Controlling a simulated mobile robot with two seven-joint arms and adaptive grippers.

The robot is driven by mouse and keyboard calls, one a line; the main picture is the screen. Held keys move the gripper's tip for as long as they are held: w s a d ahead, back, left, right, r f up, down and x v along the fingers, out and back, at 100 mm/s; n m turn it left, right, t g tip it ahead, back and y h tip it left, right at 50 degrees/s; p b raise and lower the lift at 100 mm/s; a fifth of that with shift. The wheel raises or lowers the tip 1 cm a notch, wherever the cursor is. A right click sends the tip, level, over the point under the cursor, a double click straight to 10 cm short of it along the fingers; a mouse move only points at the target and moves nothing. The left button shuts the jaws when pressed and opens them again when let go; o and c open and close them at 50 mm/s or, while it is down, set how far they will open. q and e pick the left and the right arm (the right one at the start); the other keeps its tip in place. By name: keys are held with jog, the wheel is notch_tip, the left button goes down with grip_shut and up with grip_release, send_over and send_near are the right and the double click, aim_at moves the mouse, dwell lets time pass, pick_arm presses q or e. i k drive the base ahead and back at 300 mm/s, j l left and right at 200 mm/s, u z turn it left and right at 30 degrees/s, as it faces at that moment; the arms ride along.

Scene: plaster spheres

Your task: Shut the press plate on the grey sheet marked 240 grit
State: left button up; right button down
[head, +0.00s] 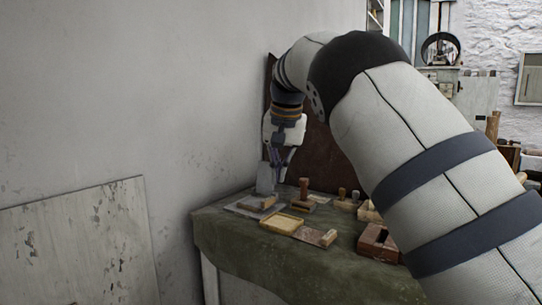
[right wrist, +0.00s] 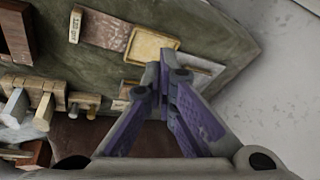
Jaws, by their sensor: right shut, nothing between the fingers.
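A grey sheet (head: 240,208) lies flat near the left end of the table, with a pale wooden block on it. I cannot read a 240 grit mark. A grey plate (head: 265,178) stands upright at the back of this sheet; it looks like the raised press plate. My right gripper (head: 283,178) points down just right of the plate; I cannot tell whether they touch. In the right wrist view its fingers (right wrist: 165,80) are shut and empty, partly hiding the grey sheet (right wrist: 200,68) behind them. My left gripper is not in view.
A yellow-rimmed sheet (head: 281,223) lies right of the grey one. Beyond it, a block marked 120 grit (right wrist: 75,25) sits by a brown sheet (right wrist: 107,30). Several wooden handled tools stand behind. A brown wooden box (head: 378,243) is at right. The wall (head: 150,90) borders the table's left side.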

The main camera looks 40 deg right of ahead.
aim_at(263, 185)
jog(key=i+l, duration=0.45)
jog(key=l, duration=0.15)
jog(key=i+l, duration=0.5)
